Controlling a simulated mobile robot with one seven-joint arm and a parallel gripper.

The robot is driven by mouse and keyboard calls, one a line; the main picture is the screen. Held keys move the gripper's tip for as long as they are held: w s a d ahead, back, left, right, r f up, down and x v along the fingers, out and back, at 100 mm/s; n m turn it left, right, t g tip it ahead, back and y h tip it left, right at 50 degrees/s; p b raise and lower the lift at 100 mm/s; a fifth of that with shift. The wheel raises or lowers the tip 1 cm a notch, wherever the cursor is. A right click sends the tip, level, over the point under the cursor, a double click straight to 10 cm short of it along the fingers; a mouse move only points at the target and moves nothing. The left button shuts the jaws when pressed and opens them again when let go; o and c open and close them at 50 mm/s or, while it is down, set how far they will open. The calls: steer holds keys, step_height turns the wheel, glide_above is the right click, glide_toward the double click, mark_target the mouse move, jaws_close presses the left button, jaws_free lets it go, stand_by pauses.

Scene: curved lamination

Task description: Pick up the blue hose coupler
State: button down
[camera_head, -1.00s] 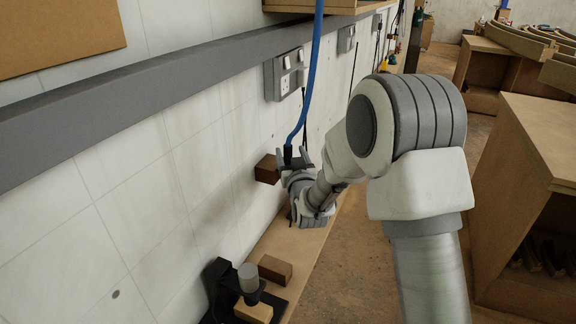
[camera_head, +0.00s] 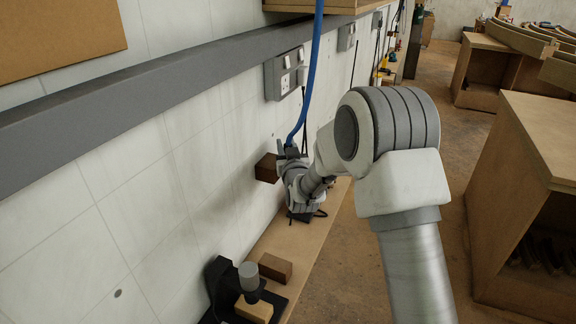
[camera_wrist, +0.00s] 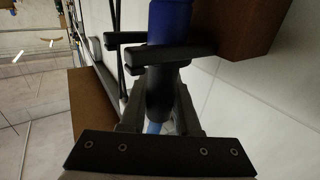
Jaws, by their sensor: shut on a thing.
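The blue hose (camera_head: 310,85) hangs down along the wall in the head view, and its lower end reaches my gripper (camera_head: 291,152). In the wrist view, the coupler (camera_wrist: 168,85) is a dark cylinder with a blue part (camera_wrist: 170,20) at the top of the picture. It sits between the two dark fingers of my gripper (camera_wrist: 160,55), which are shut on it. In the head view the coupler is mostly hidden by my gripper.
A dark brown block (camera_head: 266,168) is at the wall, close to my gripper. Below is a narrow wooden bench (camera_head: 318,235) with a black stand (camera_head: 222,285) and wooden blocks (camera_head: 275,268). Grey sockets (camera_head: 285,75) are on the wall above. A wooden cabinet (camera_head: 540,140) stands at right.

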stand_by(0.4)
steer(key=shift+r, duration=0.8)
steer(key=s+d+b, duration=0.1)
steer(key=s+d, duration=0.2)
steer(key=d, duration=0.5)
steer(key=s+d, duration=0.3)
steer(key=d, duration=0.6)
steer(key=shift+b, duration=0.4)
steer(key=c, duration=1.3)
jaws_free()
jaws_close()
steer(key=s+d+b, duration=0.1)
steer(key=s+d, duration=0.2)
steer(key=d, duration=0.5)
steer(key=shift+b, duration=0.4)
